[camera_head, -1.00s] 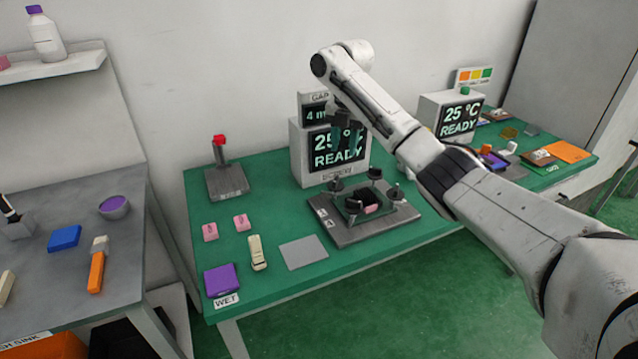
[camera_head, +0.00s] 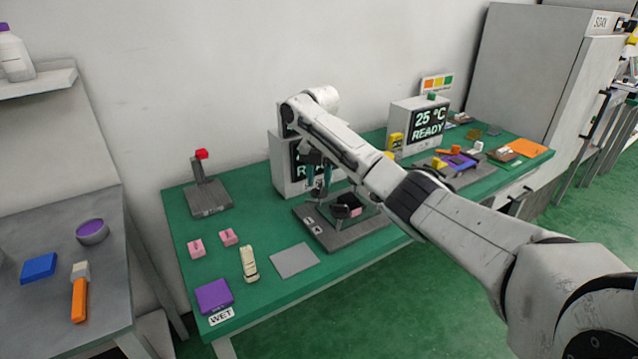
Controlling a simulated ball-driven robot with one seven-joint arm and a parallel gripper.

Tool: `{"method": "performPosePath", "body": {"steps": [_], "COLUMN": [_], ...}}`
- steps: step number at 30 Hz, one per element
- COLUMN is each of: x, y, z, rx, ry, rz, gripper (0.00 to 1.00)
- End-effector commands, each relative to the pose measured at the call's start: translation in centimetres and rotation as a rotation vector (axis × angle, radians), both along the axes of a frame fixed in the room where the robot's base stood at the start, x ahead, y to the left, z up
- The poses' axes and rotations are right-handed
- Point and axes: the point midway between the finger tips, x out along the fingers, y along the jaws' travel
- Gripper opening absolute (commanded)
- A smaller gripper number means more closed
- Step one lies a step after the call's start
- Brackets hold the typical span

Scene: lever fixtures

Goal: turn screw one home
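The screw fixture is a dark grey base plate (camera_head: 318,232) on the green bench, with a clear frame and a black and pink piece (camera_head: 347,209) in its middle. In the earlier view dark knobbed screws stand at its corners. Now my arm and gripper cover much of the far side. My gripper (camera_head: 321,188) points down at the fixture's far left corner, at or just above a dark screw knob there. The fingers are small and dark, so I cannot tell whether they are open or shut, or touching the knob. The screw numbers are not readable.
A display box (camera_head: 284,170) stands close behind my gripper, partly hidden by my arm. A lever with a red tip (camera_head: 202,155) stands to the left. Pink blocks (camera_head: 228,237), a cream piece (camera_head: 249,263) and a grey pad (camera_head: 295,261) lie in front. A second READY box (camera_head: 418,124) stands right.

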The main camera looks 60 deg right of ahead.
Motion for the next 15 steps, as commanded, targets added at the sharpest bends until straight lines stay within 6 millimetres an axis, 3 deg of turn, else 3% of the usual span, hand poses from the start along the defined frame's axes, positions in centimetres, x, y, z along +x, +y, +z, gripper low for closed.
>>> {"method": "performPosePath", "body": {"steps": [6, 15], "x": [0.0, 0.0], "y": [0.0, 0.0], "z": [-1.5, -1.7], "rx": [-0.001, -0.001], "ry": [0.000, -0.001], "rz": [-0.001, -0.001], "gripper": [0.38, 0.37]}}
